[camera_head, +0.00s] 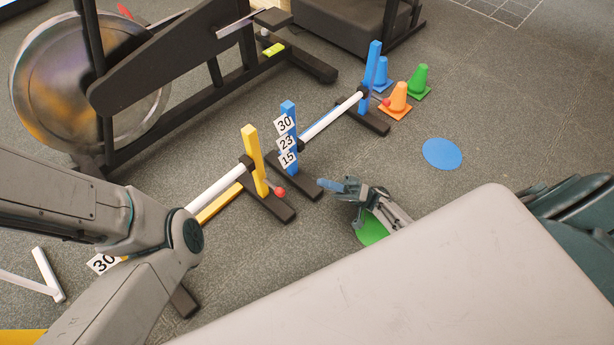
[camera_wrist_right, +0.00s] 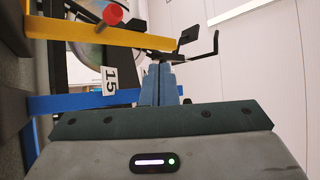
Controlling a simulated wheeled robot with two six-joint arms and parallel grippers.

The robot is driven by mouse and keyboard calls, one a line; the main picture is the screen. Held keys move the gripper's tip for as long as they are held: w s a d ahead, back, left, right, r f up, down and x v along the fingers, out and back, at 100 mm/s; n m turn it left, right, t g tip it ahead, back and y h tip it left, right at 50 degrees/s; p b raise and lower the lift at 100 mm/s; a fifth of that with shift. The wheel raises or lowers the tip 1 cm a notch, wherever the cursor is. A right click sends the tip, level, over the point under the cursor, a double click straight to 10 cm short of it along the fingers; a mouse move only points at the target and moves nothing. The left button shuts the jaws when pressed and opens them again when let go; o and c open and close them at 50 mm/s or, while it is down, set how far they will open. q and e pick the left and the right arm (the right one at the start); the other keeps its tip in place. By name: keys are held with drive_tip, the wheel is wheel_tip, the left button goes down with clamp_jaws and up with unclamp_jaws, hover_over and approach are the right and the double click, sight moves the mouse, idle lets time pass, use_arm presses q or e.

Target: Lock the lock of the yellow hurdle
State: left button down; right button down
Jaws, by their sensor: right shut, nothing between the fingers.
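The yellow hurdle's near post (camera_head: 254,160) stands upright on a dark foot, with a black clamp (camera_head: 246,163) around it and a white bar running to the lower left. A red-knobbed lock lever (camera_head: 279,191) sticks out low beside the post. The yellow post (camera_wrist_right: 120,37) and red knob (camera_wrist_right: 112,14) also show in the right wrist view. My right gripper (camera_head: 327,185) is shut and empty, right of the red knob and apart from it. Its blue fingers (camera_wrist_right: 158,78) are together in the wrist view.
A blue hurdle (camera_head: 288,135) with number cards stands just behind the yellow one. Orange (camera_head: 397,98), green (camera_head: 419,79) and blue cones stand farther back. A dark exercise machine (camera_head: 170,70) fills the upper left. Floor around the blue disc (camera_head: 442,154) is clear.

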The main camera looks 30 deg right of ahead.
drive_tip(key=shift+s+d, duration=0.25)
drive_tip(key=shift+d, duration=0.3)
drive_tip(key=shift+s+d, duration=0.25)
drive_tip(key=shift+d, duration=0.25)
drive_tip(key=shift+r, duration=0.1)
